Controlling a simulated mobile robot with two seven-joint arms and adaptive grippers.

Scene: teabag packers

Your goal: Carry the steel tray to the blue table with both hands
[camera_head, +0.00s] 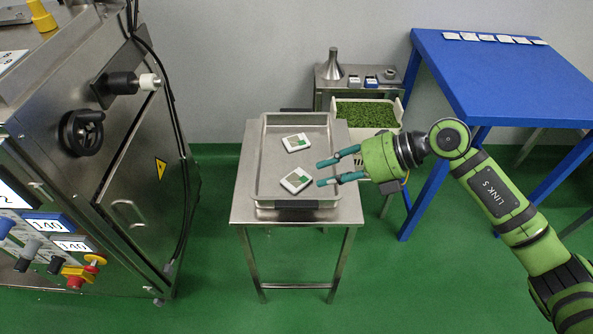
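The steel tray (275,150) lies on a small steel table (243,210) in the middle of the view. Two white teabag packets with green marks, a far one (296,142) and a near one (296,180), lie in it. My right gripper (319,173) reaches in from the right, over the tray's right side. Its two teal fingers are apart with nothing seen between them, and the near packet is just left of the lower fingertip. The blue table (490,80) stands at the back right. My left gripper is not in view.
A large steel machine (110,170) with knobs and a red button fills the left. A crate of green leaves (365,113) and a steel side table with a funnel (333,66) stand behind. Several white packets (486,38) line the blue table's far edge; its front is clear.

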